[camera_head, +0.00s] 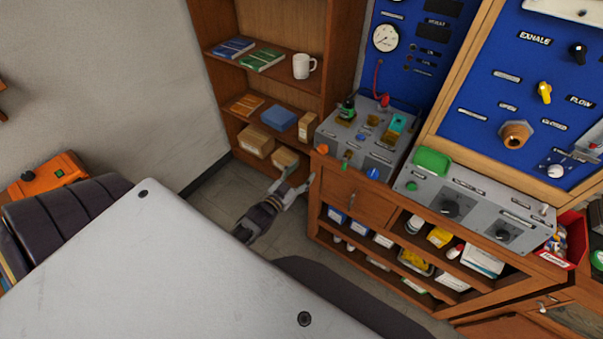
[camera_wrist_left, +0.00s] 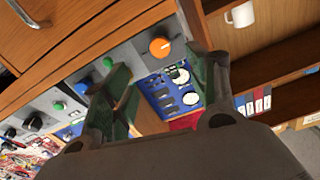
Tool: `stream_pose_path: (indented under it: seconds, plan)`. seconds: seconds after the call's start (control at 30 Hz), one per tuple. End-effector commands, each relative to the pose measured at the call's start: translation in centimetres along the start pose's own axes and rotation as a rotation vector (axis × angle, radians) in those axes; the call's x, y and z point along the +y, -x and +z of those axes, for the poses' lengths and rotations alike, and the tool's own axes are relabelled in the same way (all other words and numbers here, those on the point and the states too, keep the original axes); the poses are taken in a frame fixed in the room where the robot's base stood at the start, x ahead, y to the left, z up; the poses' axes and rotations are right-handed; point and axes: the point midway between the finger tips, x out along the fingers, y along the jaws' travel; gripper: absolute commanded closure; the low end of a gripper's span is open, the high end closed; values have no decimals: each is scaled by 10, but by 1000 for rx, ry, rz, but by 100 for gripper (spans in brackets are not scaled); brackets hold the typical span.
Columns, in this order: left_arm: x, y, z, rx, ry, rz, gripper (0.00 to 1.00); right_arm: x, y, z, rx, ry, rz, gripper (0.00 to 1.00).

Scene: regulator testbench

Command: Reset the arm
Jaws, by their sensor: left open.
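My left gripper (camera_head: 298,173) is low in the middle of the head view, beside the front left corner of the wooden bench cabinet (camera_head: 340,190). Its two fingers are spread apart. In the left wrist view the open gripper (camera_wrist_left: 164,85) shows green-lined fingers with nothing held between them. An orange knob (camera_wrist_left: 160,46) on a grey control box shows beyond the fingers, and a blue panel with white dials (camera_wrist_left: 175,90) shows between them. My right gripper is not in view.
A wooden shelf (camera_head: 270,45) with books, a white mug (camera_head: 304,66) and boxes stands at the back. Grey control boxes (camera_head: 470,205) sit on the bench under blue gauge panels. An orange case (camera_head: 48,175) is at left. Floor (camera_head: 215,185) is clear left of the gripper.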

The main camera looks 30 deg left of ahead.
Motion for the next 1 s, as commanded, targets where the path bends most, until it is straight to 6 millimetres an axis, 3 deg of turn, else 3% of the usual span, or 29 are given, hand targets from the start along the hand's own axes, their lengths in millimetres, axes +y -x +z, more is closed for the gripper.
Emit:
stream_pose_path:
  seconds: [0.47, 0.7, 0.87, 1.0]
  plan:
    - [0, 0, 1, -4, -3, 0, 42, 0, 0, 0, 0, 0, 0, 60]
    - [0, 0, 16, -71, -9, -2, 42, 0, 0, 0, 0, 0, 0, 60]
    - [-1, 11, 59, -187, -11, -4, 42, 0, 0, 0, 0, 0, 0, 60]
    - [2, 28, 109, -306, -10, -1, 42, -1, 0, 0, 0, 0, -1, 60]
